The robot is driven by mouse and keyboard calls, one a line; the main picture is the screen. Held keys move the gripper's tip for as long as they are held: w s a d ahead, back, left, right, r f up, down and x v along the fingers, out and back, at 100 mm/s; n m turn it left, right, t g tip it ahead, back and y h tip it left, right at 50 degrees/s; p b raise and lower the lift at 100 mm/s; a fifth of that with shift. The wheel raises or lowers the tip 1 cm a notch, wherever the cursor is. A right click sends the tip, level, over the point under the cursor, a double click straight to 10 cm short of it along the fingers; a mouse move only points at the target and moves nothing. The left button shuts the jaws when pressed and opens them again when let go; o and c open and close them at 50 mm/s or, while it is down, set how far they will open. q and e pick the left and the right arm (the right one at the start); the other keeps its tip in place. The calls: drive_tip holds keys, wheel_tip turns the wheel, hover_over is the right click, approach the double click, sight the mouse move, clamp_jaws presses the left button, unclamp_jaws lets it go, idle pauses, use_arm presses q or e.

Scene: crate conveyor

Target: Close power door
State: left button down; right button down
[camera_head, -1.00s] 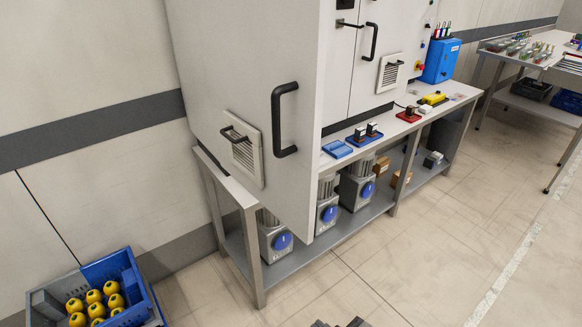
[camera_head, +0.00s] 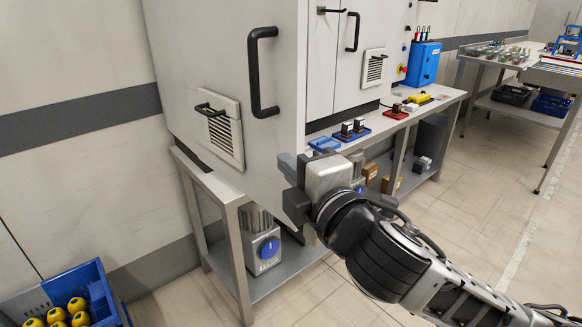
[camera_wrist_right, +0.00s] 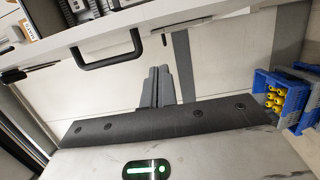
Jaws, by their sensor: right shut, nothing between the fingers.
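The power door is a large pale grey panel (camera_head: 215,50) standing swung out from the cabinet, in the head view's upper left. It has a black bar handle (camera_head: 254,75) near its free edge and a vent grille (camera_head: 222,130) lower down. The handle also shows in the wrist view (camera_wrist_right: 108,62), at upper left. My right gripper (camera_head: 291,187) is in front of the door's lower free edge, below the handle. Its fingers (camera_wrist_right: 157,85) are together and empty; contact with the door cannot be told. My left gripper is not in view.
A metal bench (camera_head: 232,200) with a lower shelf stands under the cabinet. A blue box (camera_head: 422,63) and small parts sit on its top. A blue crate (camera_head: 98,290) with yellow items is at lower left. Another table (camera_head: 545,75) stands at right; floor between is clear.

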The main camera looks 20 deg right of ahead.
sight(291, 144)
drive_tip(key=w+b, duration=0.1)
drive_tip(key=w, duration=0.1)
drive_tip(key=w+d+b, duration=0.1)
drive_tip(key=w, duration=0.1)
drive_tip(key=w+b, duration=0.1)
drive_tip(key=w, duration=0.1)
drive_tip(key=shift+w+d+f, duration=0.1)
drive_tip(key=shift+w+d, duration=0.2)
drive_tip(key=shift+d, duration=0.1)
drive_tip(key=shift+w+d, duration=0.2)
drive_tip(key=shift+d, duration=0.2)
